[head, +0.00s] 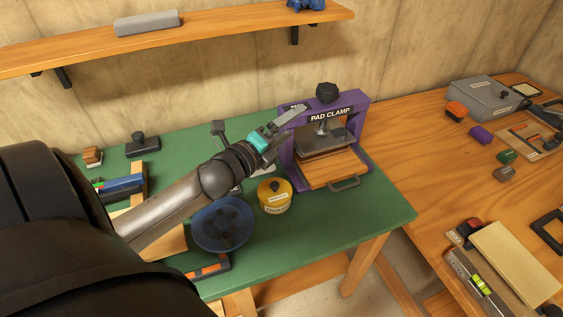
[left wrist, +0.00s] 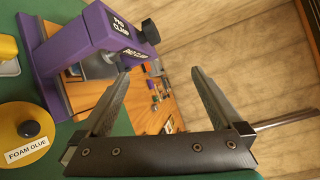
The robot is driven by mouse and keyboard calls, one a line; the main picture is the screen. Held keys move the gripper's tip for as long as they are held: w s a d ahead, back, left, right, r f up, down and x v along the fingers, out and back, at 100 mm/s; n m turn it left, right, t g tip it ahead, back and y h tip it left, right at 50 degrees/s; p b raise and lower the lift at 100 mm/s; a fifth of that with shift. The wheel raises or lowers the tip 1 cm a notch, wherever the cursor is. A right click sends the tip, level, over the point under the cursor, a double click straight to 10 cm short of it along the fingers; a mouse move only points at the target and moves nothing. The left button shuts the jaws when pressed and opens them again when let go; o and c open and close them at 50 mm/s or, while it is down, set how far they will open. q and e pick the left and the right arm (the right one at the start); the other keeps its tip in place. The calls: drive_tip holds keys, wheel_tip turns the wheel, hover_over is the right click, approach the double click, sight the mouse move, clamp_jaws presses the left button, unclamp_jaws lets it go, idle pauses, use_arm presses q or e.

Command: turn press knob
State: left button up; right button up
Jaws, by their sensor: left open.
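The purple press (head: 357,108), labelled PAD CLAMP, stands upright on the green table top, with a wooden pad (head: 334,168) in its lower part. Its black press knob (head: 327,92) sits on top of the crossbar. My left gripper (head: 292,117) is open and empty, just left of the press and a little lower than the knob in the picture. In the left wrist view, the open fingers (left wrist: 160,74) point towards the wall side. The knob (left wrist: 151,31) shows beyond the left finger, apart from both fingers. My right gripper is not in view.
A yellow glue tin (head: 274,198) and a blue dish (head: 222,225) stand in front of the press, below my left arm. A wooden shelf (head: 220,38) runs along the wall above. The wooden bench (head: 410,140) at right holds a grey box (head: 483,98) and several tools.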

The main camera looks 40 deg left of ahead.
use_arm(q)
drive_tip(key=s+d+f+n+g+y, duration=0.3)
drive_tip(key=s+d+f+n+g, duration=0.2)
drive_tip(key=s+f+n, duration=0.4)
drive_tip(key=f+n+g, duration=0.1)
drive_tip(key=n, duration=0.2)
drive_tip(key=shift+d+f+n+g, duration=0.15)
drive_tip(key=shift+n+g, duration=0.15)
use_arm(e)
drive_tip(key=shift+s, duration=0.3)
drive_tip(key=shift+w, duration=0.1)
